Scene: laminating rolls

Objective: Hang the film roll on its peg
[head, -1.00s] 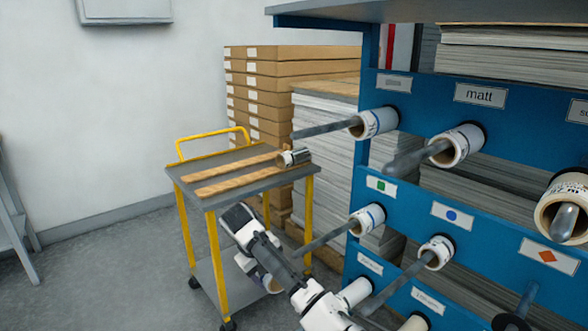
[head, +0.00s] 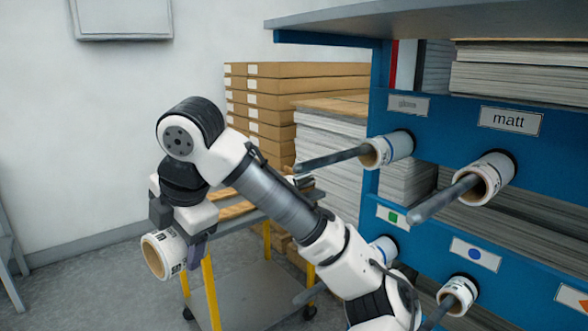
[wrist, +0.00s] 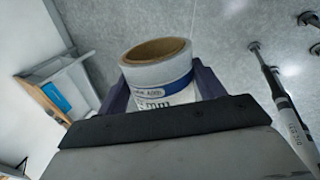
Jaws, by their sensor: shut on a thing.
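The film roll (head: 165,255) is white with a brown cardboard core and dark print. My gripper (head: 188,250) is shut on it and holds it in the air in front of the cart, left of the rack. In the wrist view the roll (wrist: 158,78) sits between the dark purple fingers, its open core end upward and a blue band around it. The blue rack (head: 440,105) has long grey pegs: one under a faint label (head: 408,105) and one under "matt" (head: 508,120), each carrying a roll. Lower pegs have green-square (head: 393,216) and blue-circle (head: 472,253) labels, also with rolls.
The yellow-legged cart (head: 208,285) stands behind my arm, its top mostly hidden. Stacked brown boxes (head: 300,85) and sheet piles (head: 340,135) are beside the rack. The pegs stick out toward the open floor.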

